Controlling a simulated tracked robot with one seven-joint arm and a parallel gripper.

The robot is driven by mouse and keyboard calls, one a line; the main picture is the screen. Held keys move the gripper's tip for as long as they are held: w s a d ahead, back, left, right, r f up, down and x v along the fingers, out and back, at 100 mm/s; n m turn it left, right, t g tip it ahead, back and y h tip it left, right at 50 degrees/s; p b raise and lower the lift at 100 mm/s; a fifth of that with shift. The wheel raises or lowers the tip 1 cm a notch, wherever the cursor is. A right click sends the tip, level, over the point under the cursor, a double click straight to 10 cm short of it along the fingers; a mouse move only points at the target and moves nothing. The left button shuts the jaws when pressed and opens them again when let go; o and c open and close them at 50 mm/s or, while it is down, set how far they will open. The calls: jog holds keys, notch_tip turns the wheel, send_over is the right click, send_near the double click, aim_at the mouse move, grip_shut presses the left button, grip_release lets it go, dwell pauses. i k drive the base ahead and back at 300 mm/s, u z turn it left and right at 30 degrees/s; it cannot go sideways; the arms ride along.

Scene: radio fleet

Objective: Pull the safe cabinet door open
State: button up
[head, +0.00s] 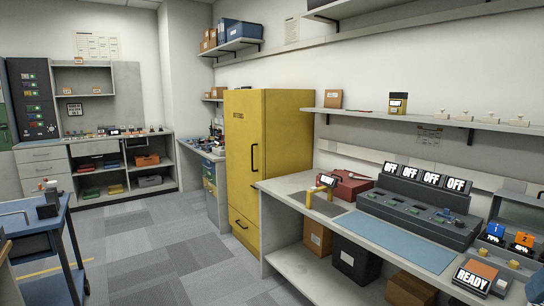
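A tall yellow cabinet (270,150) stands against the right wall, just beyond the long workbench. I take it to be the safe cabinet; small dark lettering on its front is too small to read surely. Its tall front door (238,165) looks shut. A black vertical bar handle (254,158) sits near the door's right edge at mid height. A lower yellow panel (242,228) carries its own short black handle. My gripper is not in view.
A long workbench (300,181) with a charger console (420,205) runs along the right. A blue cart (68,238) stands at the left. Grey carpet (165,245) is clear between them, up to the cabinet's front. A side bench (208,152) adjoins the cabinet's far side.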

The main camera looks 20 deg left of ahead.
aim_at(244, 121)
jog(key=z, duration=0.05)
jog(key=i, duration=0.2)
jog(key=u, duration=1.5)
jog(key=i, duration=3.7)
jog(key=z, duration=0.65)
